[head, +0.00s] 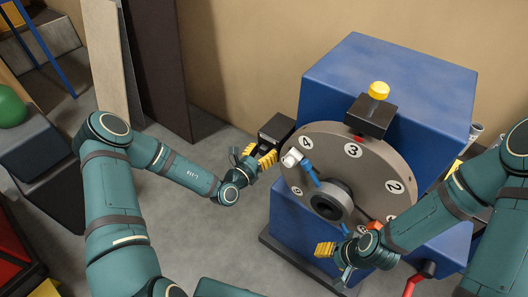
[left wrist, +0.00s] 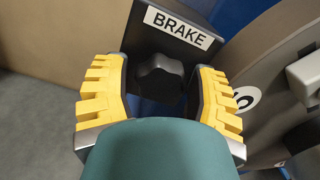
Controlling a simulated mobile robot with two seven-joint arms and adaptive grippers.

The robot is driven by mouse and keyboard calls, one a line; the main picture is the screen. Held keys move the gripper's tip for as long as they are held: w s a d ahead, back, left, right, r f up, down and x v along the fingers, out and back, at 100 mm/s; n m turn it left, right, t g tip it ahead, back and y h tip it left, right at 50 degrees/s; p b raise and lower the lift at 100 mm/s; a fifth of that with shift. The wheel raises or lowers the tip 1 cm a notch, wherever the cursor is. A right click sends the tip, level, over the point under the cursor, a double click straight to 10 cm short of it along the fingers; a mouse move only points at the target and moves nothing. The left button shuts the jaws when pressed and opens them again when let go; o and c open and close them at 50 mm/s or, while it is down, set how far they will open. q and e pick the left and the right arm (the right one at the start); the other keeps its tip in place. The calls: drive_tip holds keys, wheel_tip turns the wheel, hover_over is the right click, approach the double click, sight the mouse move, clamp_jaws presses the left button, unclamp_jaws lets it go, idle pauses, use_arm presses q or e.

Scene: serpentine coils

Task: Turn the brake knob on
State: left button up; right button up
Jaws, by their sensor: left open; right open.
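The brake knob (left wrist: 160,76) is a dark lobed knob on a black panel with a white label (left wrist: 178,27) reading BRAKE. In the left wrist view it appears between the two yellow fingers of my open left gripper (head: 259,153), with a gap on each side. The depth of the fingers around it is hard to tell. In the head view, the black brake box (head: 278,128) sits left of the big dial, and the knob is hidden there. My right gripper (head: 327,250) is open near the lower front of the machine, away from the brake.
A large grey numbered dial (head: 378,176) with a central hub (head: 331,201) is on the blue machine (head: 390,80). A white-ended blue handle (head: 306,168) stands out close right of my left gripper. A red-ended lever (head: 418,278) is low right.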

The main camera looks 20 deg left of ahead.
use_arm(q)
drive_tip(key=c, duration=0.9)
